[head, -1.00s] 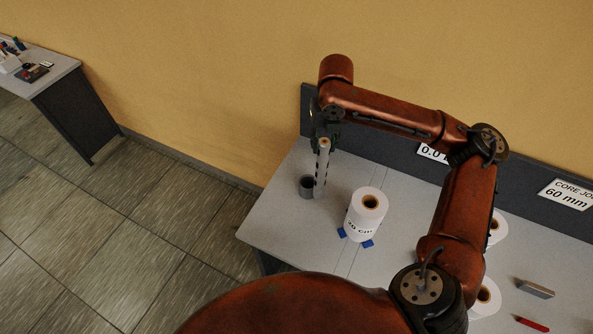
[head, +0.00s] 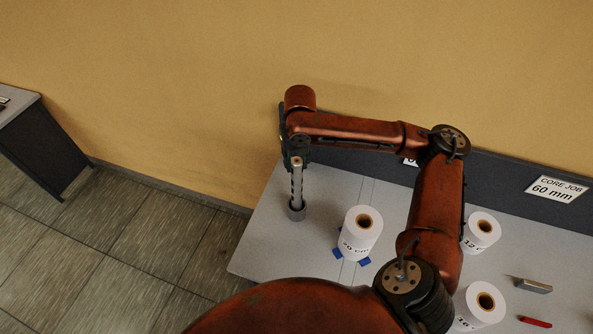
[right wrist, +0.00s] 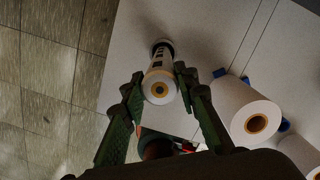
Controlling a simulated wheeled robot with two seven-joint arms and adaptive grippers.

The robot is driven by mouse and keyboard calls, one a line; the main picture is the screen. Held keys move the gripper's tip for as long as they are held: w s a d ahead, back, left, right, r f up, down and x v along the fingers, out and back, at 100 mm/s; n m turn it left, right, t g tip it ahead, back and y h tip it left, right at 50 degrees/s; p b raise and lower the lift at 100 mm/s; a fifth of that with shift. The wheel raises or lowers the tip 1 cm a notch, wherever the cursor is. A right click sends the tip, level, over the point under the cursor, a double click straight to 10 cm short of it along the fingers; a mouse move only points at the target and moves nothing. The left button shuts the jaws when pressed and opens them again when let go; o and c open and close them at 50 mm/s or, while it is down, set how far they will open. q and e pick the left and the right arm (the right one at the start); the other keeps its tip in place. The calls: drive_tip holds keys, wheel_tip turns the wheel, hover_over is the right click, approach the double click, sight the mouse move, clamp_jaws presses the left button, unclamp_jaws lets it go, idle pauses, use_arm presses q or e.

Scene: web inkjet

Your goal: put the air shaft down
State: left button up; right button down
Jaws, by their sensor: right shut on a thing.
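The air shaft (head: 297,183) is a slim pale metal rod with dark marks, held close to upright. My right gripper (head: 296,160) is shut on its upper end. In the right wrist view the shaft (right wrist: 160,72) runs away from the camera between the green fingers. Its lower end meets a dark grey round cup (head: 297,211) at the left part of the table. The cup's rim shows around the far end in the right wrist view (right wrist: 162,42). I cannot tell how deep the shaft sits in it. My left gripper is not in view.
A white roll marked 70 cm (head: 359,235) stands on blue chocks just right of the cup. Two more rolls (head: 481,230) (head: 480,305), a grey block (head: 533,286) and a red tool (head: 535,322) lie farther right. A dark panel (head: 515,178) edges the table's back.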

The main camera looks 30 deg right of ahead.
wheel_tip(320, 180, down, 3)
drive_tip(key=shift+f, duration=0.15)
drive_tip(key=c, duration=1.5)
unclamp_jaws()
drive_tip(key=shift+s+f, duration=0.1)
drive_tip(key=shift+f, duration=0.05)
drive_tip(key=r, duration=0.4)
drive_tip(key=s+r, duration=0.1)
drive_tip(key=r, duration=0.7)
drive_tip(key=shift+s+a+r, duration=0.1)
drive_tip(key=shift+s+a, duration=0.1)
drive_tip(key=shift+a, duration=0.05)
